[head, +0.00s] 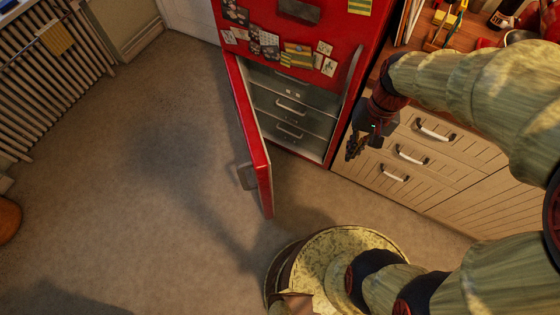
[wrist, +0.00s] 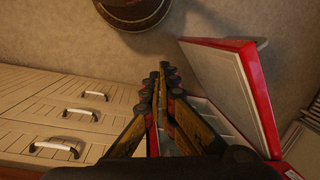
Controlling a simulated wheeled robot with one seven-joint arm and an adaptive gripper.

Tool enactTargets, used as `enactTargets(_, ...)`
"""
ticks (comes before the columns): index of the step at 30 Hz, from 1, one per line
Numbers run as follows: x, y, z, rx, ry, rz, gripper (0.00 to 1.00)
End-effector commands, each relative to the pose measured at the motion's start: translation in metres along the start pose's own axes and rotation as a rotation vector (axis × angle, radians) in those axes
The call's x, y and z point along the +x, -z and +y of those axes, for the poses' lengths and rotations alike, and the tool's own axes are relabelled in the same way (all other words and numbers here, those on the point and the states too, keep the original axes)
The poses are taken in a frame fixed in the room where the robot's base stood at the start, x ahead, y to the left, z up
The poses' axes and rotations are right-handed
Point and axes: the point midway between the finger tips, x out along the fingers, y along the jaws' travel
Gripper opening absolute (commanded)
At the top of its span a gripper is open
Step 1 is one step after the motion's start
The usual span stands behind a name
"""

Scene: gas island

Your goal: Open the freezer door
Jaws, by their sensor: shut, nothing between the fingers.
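The red fridge-freezer (head: 305,35) stands at the top centre of the head view. Its lower freezer door (head: 252,140) is swung wide open, jutting out into the room, with a grey handle (head: 246,176) on its outer face. Inside the freezer compartment (head: 292,105) are grey drawers with light handles. The open door also shows in the wrist view (wrist: 235,85), to the right of the fingers. My gripper (head: 352,152) is in front of the wooden cabinet, right of the freezer opening, apart from the door. In the wrist view my gripper (wrist: 158,75) has its fingers together, holding nothing.
A wooden cabinet with white-handled drawers (head: 412,155) stands right of the fridge, its top cluttered with tools and bottles. A radiator (head: 50,75) is at the upper left. The carpeted floor (head: 150,180) left of the door is clear.

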Motion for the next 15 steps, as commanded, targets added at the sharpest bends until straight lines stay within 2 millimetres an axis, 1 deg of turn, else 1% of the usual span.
enactTargets(1, 0.015, 0.007, -0.002, 0.042, 0.016, -0.058, 0.00)
enactTargets(5, 0.055, 0.022, -0.009, 0.161, 0.065, -0.179, 0.00)
enactTargets(8, 0.089, 0.033, -0.016, 0.266, 0.104, -0.269, 0.00)
enactTargets(9, 0.104, 0.036, -0.018, 0.312, 0.119, -0.305, 0.00)
enactTargets(11, 0.126, 0.042, -0.023, 0.383, 0.144, -0.357, 0.00)
enactTargets(12, 0.141, 0.045, -0.027, 0.433, 0.159, -0.391, 0.00)
enactTargets(14, 0.163, 0.049, -0.032, 0.507, 0.182, -0.437, 0.00)
enactTargets(15, 0.177, 0.052, -0.036, 0.558, 0.197, -0.465, 0.00)
